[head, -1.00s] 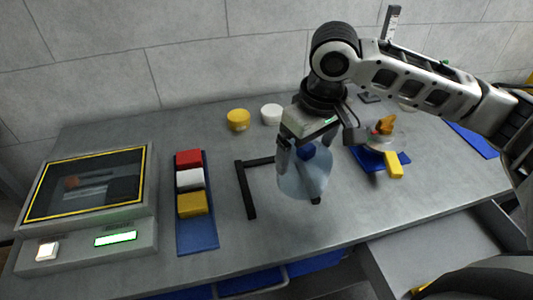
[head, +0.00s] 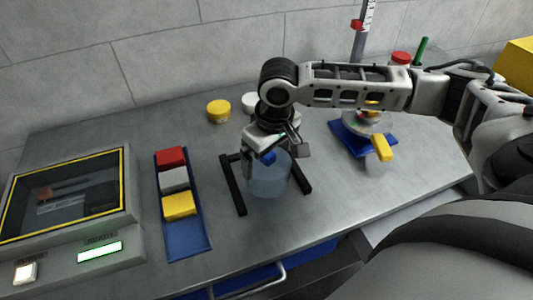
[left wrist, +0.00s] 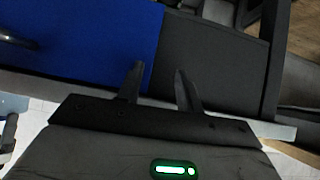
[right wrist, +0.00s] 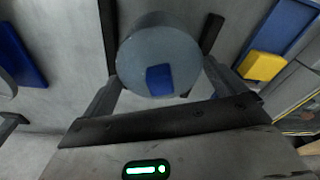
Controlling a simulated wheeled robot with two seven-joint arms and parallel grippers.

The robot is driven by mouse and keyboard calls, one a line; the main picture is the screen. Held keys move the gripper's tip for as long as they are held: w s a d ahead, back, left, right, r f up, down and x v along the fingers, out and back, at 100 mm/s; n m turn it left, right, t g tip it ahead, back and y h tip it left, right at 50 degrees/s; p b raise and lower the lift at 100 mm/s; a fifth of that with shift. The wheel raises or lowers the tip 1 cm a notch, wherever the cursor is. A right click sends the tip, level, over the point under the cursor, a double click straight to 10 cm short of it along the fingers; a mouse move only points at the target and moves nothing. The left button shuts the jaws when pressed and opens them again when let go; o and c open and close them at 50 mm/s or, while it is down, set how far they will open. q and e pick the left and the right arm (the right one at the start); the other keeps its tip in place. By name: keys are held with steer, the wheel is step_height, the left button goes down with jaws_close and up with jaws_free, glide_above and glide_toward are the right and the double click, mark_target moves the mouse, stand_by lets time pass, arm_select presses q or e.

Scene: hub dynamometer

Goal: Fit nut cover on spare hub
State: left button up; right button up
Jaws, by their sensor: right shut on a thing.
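My right gripper (head: 264,165) is shut on a pale grey-blue, see-through cylinder (head: 269,183) with a blue block at its top. In the right wrist view, the cylinder (right wrist: 150,45) sits between the two fingers, with the blue block (right wrist: 159,79) facing the camera. The cylinder is between the bars of a black bracket (head: 233,188) on the bench; I cannot tell if it touches the bench. A round yellow cap (head: 218,112) and a white one (head: 249,103) stand behind. I cannot tell which thing is the spare hub. My left gripper (left wrist: 158,80) is open and empty.
A blue tray (head: 188,240) holds red, white and yellow blocks. A screen console (head: 110,213) stands at left. At right, a round disc sits over a blue base (head: 345,140) with a yellow handle (head: 382,148). Bare bench lies between bracket and blue base.

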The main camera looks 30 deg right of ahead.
steer(key=shift+f, duration=0.6)
steer(key=o, duration=0.6)
steer(key=shift+r, duration=0.15)
